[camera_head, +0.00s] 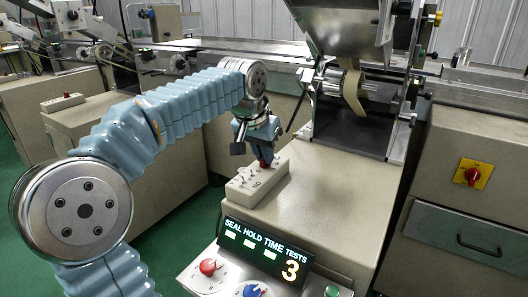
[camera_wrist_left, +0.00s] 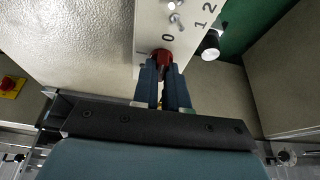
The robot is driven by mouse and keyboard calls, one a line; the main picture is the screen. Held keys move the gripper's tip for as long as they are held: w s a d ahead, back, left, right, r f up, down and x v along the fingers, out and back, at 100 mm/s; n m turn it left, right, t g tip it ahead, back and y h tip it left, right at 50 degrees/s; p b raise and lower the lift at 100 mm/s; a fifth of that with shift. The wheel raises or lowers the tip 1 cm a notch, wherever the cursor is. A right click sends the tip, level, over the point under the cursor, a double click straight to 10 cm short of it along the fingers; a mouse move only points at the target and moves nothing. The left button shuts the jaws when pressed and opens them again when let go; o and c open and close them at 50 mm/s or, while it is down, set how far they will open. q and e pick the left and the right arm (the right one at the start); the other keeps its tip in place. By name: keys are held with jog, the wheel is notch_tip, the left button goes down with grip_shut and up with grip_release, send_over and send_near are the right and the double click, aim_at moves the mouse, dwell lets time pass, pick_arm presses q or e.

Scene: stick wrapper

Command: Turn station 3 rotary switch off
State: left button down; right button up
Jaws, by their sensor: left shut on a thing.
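A beige switch box (camera_head: 246,188) sits on the edge of the station 3 cabinet, behind the display (camera_head: 265,247) reading "SEAL HOLD TIME TESTS 3". A red rotary knob (camera_head: 264,164) stands at its far end. My left gripper (camera_head: 262,153) points down onto this knob and is shut on it. In the left wrist view the fingertips (camera_wrist_left: 164,66) hold the red knob (camera_wrist_left: 163,56) from both sides. A "0" is printed on the box (camera_wrist_left: 148,30) near the knob. The fingers partly cover the knob, so I cannot tell its pointing direction. My right gripper is not in view.
Small metal toggle switches (camera_wrist_left: 177,22) stand on the box close to the fingers. A red-on-yellow switch (camera_head: 473,173) is on the right cabinet. Red (camera_head: 208,267) and blue (camera_head: 251,291) knobs sit on the front panel. A metal hopper (camera_head: 340,25) rises behind.

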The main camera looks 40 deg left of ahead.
pick_arm(q)
jog(key=c, duration=1.2)
grip_release()
jog(key=shift+o, duration=0.2)
jog(key=p+v, duration=0.2)
jog(key=v, duration=1.1)
jog(key=shift+s+r, duration=0.15)
jog(key=shift+r, duration=0.2)
